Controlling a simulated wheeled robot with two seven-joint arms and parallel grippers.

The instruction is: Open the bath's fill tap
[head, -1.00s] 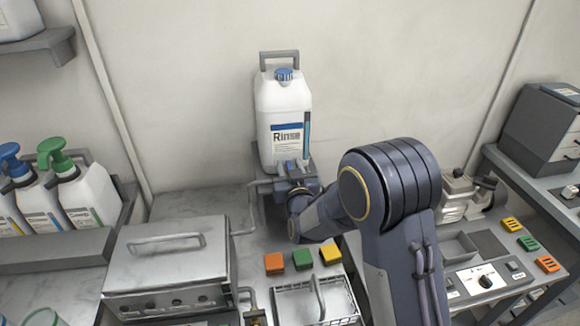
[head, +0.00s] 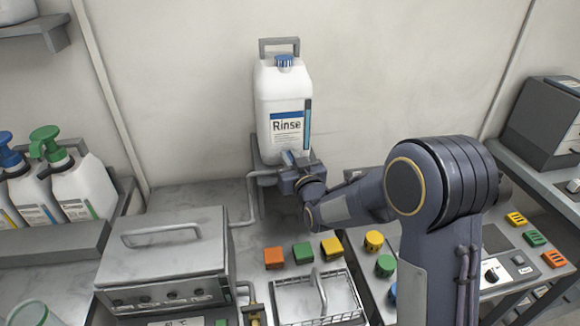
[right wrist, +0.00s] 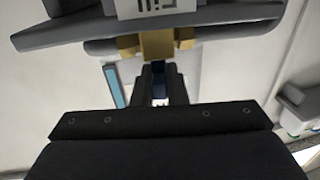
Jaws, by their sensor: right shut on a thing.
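The fill tap shows in the right wrist view as a brass body (right wrist: 158,44) with a dark blue lever (right wrist: 158,68) below it. It sits at the foot of the white Rinse canister (head: 284,105), where a grey pipe (head: 240,212) runs down toward the bath. My right gripper (head: 290,162) is at the canister's foot; in the wrist view its fingers (right wrist: 160,82) are shut on the blue lever. The gripper mostly hides the tap in the head view. The bath (head: 165,262) is a metal box with a handled lid, lower left. My left gripper is not in view.
Orange, green and yellow blocks (head: 303,252) lie in front of the tap, behind a wire basket (head: 315,298). A brass fitting (head: 252,308) is beside the bath. Pump bottles (head: 82,188) stand at left. My right arm partly covers the panel with knobs (head: 374,240).

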